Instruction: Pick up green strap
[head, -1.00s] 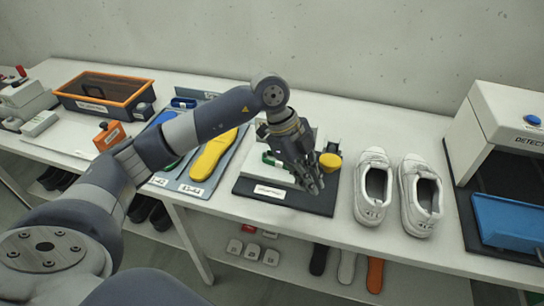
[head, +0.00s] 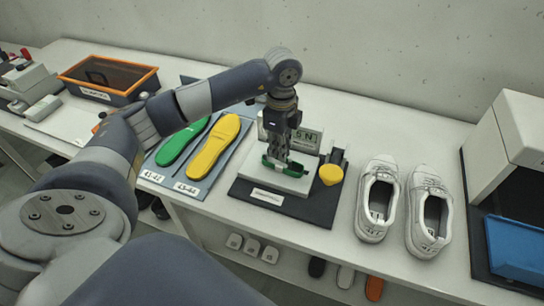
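The green strap (head: 292,170) lies on a white block on the black base, in the middle of the head view. My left gripper (head: 277,160) points down over the strap's left part, with its fingertips at or very near the strap. The fingers cover part of the strap. I cannot tell whether they are closed on it. My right gripper is not in view.
A display reading "5 N" (head: 308,140) stands behind the strap, and a yellow round part (head: 330,174) is right of it. White shoes (head: 377,199) stand further right. Green (head: 183,140) and yellow (head: 214,147) insoles lie left. An orange-rimmed box (head: 108,80) stands far left.

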